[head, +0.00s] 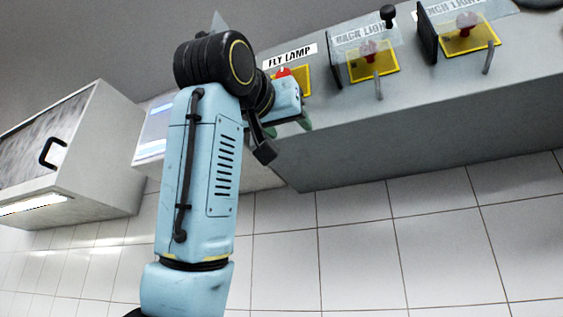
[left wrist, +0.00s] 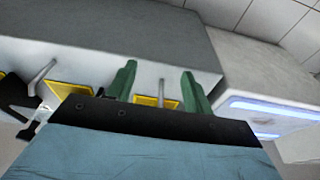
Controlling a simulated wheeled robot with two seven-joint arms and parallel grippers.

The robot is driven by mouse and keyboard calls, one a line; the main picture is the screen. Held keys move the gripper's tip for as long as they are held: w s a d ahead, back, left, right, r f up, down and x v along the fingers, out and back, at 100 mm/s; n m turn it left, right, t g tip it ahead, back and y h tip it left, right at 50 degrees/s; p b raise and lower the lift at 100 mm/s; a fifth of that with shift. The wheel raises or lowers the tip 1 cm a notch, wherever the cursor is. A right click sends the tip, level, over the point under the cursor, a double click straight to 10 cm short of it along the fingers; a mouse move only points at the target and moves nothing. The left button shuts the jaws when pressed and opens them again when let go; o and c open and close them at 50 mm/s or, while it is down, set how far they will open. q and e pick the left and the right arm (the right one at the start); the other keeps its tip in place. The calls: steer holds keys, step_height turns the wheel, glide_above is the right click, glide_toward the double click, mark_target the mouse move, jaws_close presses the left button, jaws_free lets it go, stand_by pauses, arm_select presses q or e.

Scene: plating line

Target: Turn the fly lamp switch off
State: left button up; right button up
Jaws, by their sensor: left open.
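The fly lamp switch (head: 305,80) has a yellow plate and a red part under a "FLY LAMP" label (head: 290,56) on a grey wall box. My left arm partly hides it. My left gripper (head: 289,123) is open, with green fingers just at this switch. In the left wrist view, a yellow plate (left wrist: 145,101) with a metal lever (left wrist: 161,92) shows between the spread fingers (left wrist: 160,86). I cannot tell whether they touch the lever. A white unit with glowing blue tubes (left wrist: 262,105), likely the fly lamp, is beside the box. My right gripper is not in view.
Two more switches, (head: 372,66) and (head: 468,40), with yellow plates, red parts, levers and clear covers sit to the right on the same box (head: 420,120). A white cabinet (head: 100,150) with a black handle hangs at left. The tiled wall (head: 400,240) below is clear.

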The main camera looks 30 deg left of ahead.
arm_select(q)
steer(key=t, duration=0.2)
glide_toward(282, 73)
steer(key=v, duration=0.4)
steer(key=shift+n, duration=0.3)
steer(key=p+x, duration=0.5)
steer(key=x, duration=0.7)
steer(key=shift+w+r+p, duration=0.1)
steer(key=shift+r+p, duration=0.05)
steer(key=shift+p, duration=0.2)
steer(key=shift+w+r, duration=0.1)
steer(key=shift+w, duration=0.5)
steer(key=shift+c, duration=0.3)
steer(key=c, duration=0.9)
steer(key=shift+y, duration=0.4)
